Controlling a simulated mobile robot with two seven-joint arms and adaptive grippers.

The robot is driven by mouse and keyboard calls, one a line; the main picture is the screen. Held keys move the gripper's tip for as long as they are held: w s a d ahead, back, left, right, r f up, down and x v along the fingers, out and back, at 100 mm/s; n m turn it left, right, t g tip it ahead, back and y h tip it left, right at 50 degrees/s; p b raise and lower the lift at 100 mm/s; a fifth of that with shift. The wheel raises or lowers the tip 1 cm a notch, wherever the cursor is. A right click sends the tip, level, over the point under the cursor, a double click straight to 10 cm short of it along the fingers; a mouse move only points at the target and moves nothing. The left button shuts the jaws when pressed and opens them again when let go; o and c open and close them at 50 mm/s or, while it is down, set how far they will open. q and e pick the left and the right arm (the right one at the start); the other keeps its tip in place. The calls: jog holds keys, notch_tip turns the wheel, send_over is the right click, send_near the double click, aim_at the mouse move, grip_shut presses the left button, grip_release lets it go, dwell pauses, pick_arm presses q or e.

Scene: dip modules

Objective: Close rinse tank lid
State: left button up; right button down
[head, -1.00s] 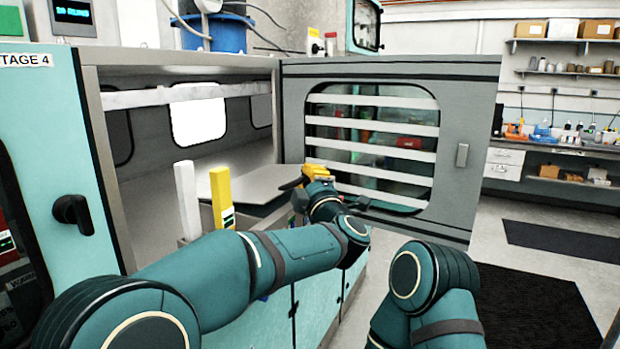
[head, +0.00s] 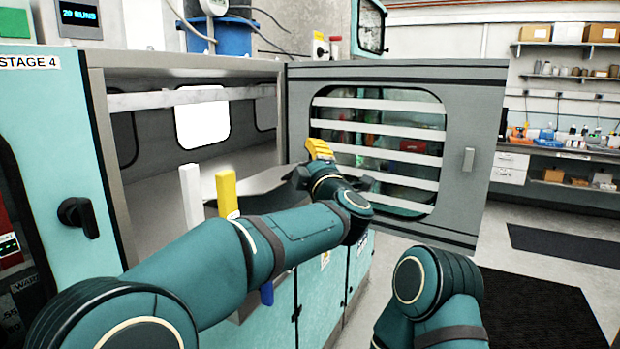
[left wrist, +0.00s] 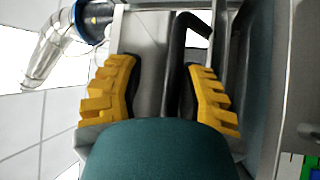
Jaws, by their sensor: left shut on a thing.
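The rinse tank lid (head: 262,181) appears as a grey plate inside the open bay in the head view, partly hidden by my left arm. My left gripper (head: 318,150) is at the lid's right side, with one yellow finger showing above the wrist. In the left wrist view the yellow fingers of my left gripper (left wrist: 160,85) stand on either side of a grey panel and a black bar, which look like the lid and its handle. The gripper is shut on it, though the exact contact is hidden. My right gripper is out of view.
A grey door with a barred window (head: 467,190) stands open just behind my left gripper. A white post (head: 190,195) and a yellow post (head: 227,192) rise at the bay's front, close to my left forearm. Free floor lies at the right.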

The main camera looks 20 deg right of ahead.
pick_arm(q)
jog(key=r, duration=0.5)
jog(key=shift+s+d+r, duration=0.1)
jog(key=shift+s+d, duration=0.1)
jog(key=shift+d, duration=0.05)
jog(key=f+b+v, duration=0.1)
jog(key=b+v, duration=0.1)
jog(key=v, duration=1.3)
jog(key=shift+s+a+f, duration=0.15)
jog(key=shift+a+f, duration=0.15)
jog(key=shift+f, duration=0.15)
dwell(0.7)
dwell(0.4)
